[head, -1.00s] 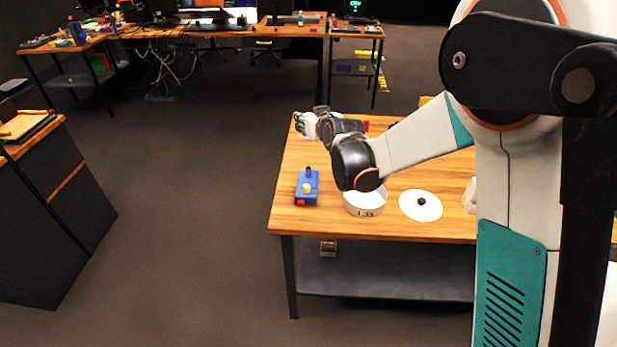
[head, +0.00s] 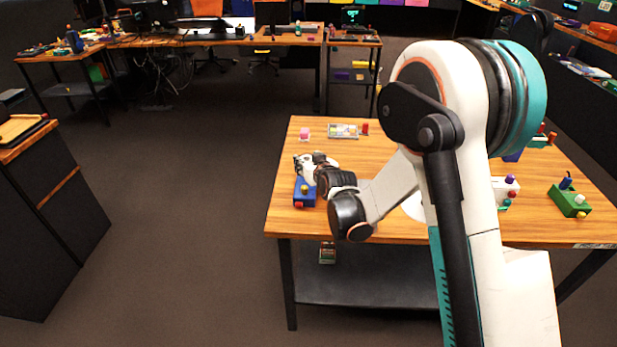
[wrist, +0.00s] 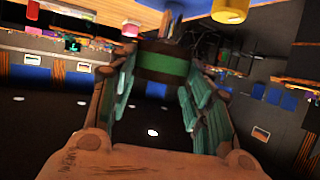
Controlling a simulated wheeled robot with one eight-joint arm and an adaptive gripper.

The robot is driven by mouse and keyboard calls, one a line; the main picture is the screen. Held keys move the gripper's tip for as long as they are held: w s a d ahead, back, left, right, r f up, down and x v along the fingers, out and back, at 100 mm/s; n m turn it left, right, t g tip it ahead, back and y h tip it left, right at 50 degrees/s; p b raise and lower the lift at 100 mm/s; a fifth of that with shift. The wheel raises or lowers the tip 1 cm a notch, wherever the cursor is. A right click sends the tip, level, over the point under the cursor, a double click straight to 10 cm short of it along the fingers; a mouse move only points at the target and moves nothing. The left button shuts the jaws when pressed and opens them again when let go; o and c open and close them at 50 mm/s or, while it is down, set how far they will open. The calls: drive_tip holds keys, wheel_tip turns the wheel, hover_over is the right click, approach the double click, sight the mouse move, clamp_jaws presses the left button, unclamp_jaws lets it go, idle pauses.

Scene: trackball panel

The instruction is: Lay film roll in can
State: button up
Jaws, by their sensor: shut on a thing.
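My gripper (head: 308,163) is over the left part of the wooden table, just above and behind the blue control box. In the wrist view my gripper (wrist: 160,75) is shut on a dark round thing with a green band (wrist: 162,65), which I take to be the film roll. In the head view the roll cannot be made out. The white can is mostly hidden behind my arm; a white sliver (head: 364,183) beside the arm may be its rim. Part of a white disc (head: 413,208), perhaps the lid, shows between my arm links.
A pink block (head: 304,133), a small panel (head: 343,131) and a red piece (head: 365,128) lie at the back. A green box (head: 570,201) stands at the right. The back middle has free room.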

drive_tip(key=shift+f+b, duration=0.8)
drive_tip(key=shift+f, duration=1.2)
drive_tip(key=shift+f, duration=0.1)
drive_tip(key=o, duration=1.1)
drive_tip(key=shift+c, duration=0.2)
drive_tip(key=shift+f, duration=0.1)
drive_tip(key=r+p+v, duration=0.1)
drive_tip(key=p+v, duration=0.3)
drive_tip(key=v, duration=1)
drive_tip(key=shift+w, duration=0.2)
